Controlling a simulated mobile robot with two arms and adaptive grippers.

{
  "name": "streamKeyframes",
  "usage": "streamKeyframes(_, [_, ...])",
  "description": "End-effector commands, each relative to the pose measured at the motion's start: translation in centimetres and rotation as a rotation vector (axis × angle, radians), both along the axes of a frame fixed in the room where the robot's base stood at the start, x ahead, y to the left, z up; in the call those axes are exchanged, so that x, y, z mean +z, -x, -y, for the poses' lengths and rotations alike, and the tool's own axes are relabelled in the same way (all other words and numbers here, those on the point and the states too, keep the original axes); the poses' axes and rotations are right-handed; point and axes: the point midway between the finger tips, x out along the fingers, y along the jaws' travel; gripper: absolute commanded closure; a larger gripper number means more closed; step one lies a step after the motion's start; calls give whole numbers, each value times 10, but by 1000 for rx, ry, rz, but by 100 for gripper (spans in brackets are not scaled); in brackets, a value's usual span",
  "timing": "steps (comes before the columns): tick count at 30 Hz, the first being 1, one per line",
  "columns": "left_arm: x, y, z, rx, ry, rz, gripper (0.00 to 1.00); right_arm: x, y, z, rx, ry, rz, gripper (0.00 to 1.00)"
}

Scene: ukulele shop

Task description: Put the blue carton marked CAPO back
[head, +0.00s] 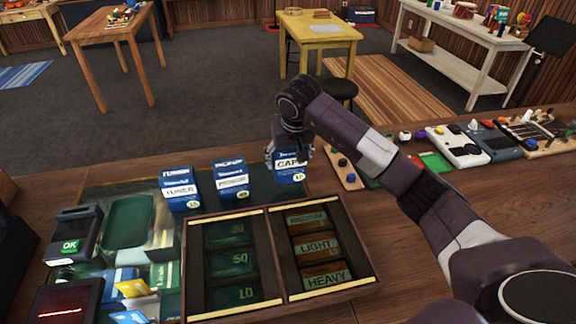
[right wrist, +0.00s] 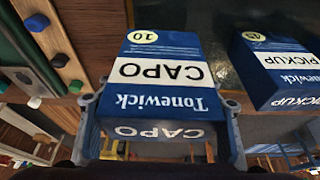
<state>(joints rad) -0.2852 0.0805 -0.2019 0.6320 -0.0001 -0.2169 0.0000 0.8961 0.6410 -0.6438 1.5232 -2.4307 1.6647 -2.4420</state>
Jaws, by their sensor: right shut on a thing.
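The blue and white CAPO carton (head: 290,174) is upright at the right end of a row of cartons on the counter's dark mat. My right gripper (head: 290,152) is above it and shut on its upper part. In the right wrist view the CAPO carton (right wrist: 160,72) sits between the two fingers of the gripper (right wrist: 162,115). I cannot tell whether its base touches the mat. The left gripper is not in view.
A PICKUP carton (head: 231,179) and a TUNER carton (head: 179,188) stand to the left. A wooden compartment box (head: 268,262) lies in front. A pedal board with knobs (head: 344,168) is close on the right. A card terminal (head: 73,236) is at the far left.

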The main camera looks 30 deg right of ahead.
Motion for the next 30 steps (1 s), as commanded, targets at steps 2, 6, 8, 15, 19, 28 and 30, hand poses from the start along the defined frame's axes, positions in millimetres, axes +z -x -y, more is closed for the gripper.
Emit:
streamKeyframes(2, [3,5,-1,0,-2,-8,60,-7,1,0,-1,-1,-3,66])
streamKeyframes(6, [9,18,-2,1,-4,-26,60,-28,1,-1,1,-1,-4,66])
streamKeyframes(8, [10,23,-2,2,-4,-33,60,-34,1,-1,0,-2,-3,66])
streamKeyframes(15, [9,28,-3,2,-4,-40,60,-38,0,1,0,1,1,66])
streamKeyframes(19, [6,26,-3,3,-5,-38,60,-41,0,0,1,2,1,66])
streamKeyframes(28, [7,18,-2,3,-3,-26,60,-41,0,0,1,1,0,21])
streamKeyframes(30, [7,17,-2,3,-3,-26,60,-41,0,0,1,1,0,21])
